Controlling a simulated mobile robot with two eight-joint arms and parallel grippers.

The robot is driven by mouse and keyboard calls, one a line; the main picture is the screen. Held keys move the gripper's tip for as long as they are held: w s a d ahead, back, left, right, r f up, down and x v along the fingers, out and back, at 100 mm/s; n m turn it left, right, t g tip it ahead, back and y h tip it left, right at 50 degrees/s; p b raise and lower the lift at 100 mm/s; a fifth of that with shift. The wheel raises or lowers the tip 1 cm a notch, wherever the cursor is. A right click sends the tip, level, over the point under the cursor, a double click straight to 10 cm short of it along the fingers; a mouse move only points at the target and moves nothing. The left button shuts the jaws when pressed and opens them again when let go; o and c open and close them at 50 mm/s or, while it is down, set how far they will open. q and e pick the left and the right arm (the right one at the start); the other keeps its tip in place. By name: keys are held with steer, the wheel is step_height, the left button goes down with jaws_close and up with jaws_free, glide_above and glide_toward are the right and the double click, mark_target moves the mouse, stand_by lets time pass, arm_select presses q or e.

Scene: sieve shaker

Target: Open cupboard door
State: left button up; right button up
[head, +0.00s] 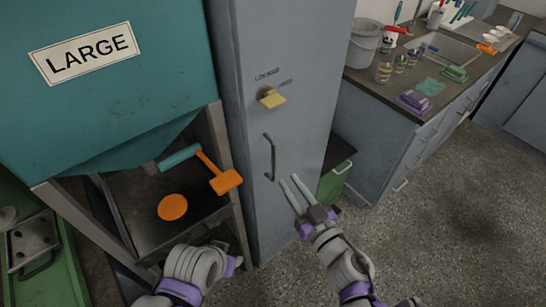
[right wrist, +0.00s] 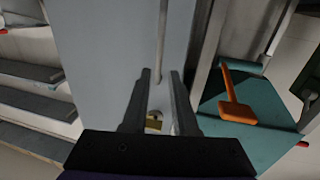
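The cupboard is a tall grey-blue cabinet (head: 295,60) in the middle of the head view, and its door looks shut. A vertical metal bar handle (head: 269,158) is on its front; it also shows in the right wrist view (right wrist: 162,40). Above it is a yellow latch (head: 271,98) below small lettering that reads "LOCKED" and a second unclear word. My right gripper (head: 289,180) is open and empty, close to the handle's lower right. In the right wrist view the handle lines up with the gap between its fingers (right wrist: 161,75).
A teal hopper (head: 150,90) marked "LARGE" stands left, with an orange lever (head: 226,182) and orange disc (head: 172,207) below. A counter (head: 370,82) with sink, jars and brushes is at right. A green bin (head: 333,182) sits beside the cupboard. The floor at right is clear.

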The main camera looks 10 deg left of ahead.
steer(key=x, duration=0.9)
steer(key=shift+w+a, duration=0.2)
steer(key=shift+w, duration=0.15)
jaws_close()
stand_by(0.9)
